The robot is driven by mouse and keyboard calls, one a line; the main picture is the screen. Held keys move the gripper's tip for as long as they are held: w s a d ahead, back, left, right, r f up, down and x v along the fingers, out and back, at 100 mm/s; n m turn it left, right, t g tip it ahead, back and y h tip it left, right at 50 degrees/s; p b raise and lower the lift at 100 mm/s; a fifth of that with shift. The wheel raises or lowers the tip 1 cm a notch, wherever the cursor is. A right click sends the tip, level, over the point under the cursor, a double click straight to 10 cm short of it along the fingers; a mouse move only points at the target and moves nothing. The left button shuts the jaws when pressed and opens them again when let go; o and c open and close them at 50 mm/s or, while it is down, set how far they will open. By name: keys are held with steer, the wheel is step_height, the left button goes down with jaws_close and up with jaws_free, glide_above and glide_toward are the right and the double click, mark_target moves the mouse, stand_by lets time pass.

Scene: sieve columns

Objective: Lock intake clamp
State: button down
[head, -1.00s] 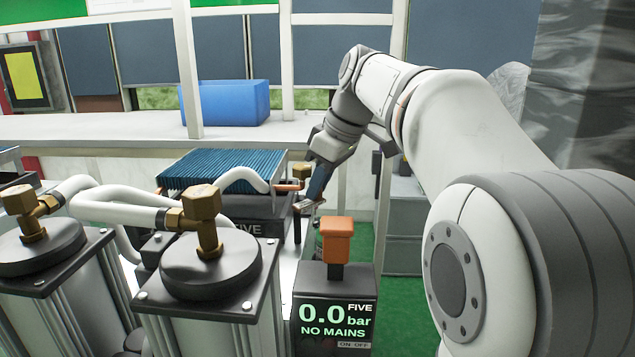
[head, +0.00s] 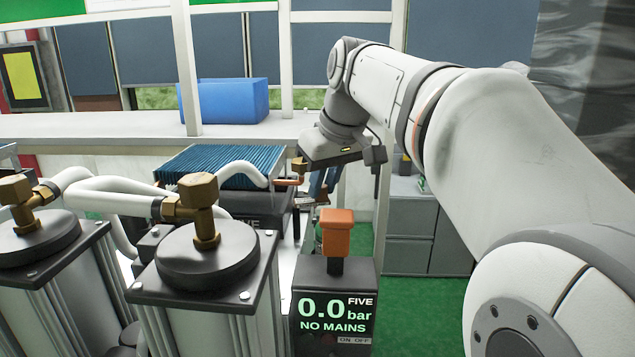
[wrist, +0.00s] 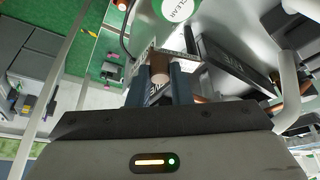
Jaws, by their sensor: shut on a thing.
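My gripper (head: 322,188) is beyond the orange-topped display post in the head view, its blue fingers pointing down beside the copper pipe end (head: 287,182). In the wrist view my gripper (wrist: 163,80) is shut on a brown cylindrical grip (wrist: 159,68), which sits between the two fingers. This looks like the handle of the intake clamp, but the clamp's body is mostly hidden by the fingers and palm. I cannot tell the clamp's position.
The display post (head: 335,306) reads 0.0 bar, NO MAINS. Two capped columns with brass fittings (head: 201,195) stand at left front. A blue finned unit (head: 222,166) and white hoses lie left of my gripper. A blue bin (head: 224,101) is on the back ledge.

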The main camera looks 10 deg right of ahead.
steer(key=m, duration=0.1)
steer(key=s+m+h, duration=0.1)
steer(key=m, duration=0.2)
steer(key=shift+s+a+m+h, duration=0.3)
steer(key=shift+s+a+h, duration=0.1)
steer(key=m, duration=0.1)
steer(key=s+a+m+h, duration=0.1)
steer(key=m, duration=0.1)
steer(key=m+h, duration=0.1)
steer(key=m, duration=0.1)
steer(key=shift+s+a, duration=0.25)
steer(key=shift+m, duration=0.3)
steer(key=c, duration=1.3)
jaws_free()
steer(key=shift+r, duration=0.1)
steer(key=v, duration=0.7)
steer(key=shift+a+r, duration=0.2)
steer(key=shift+r, duration=0.1)
steer(key=shift+g, duration=0.3)
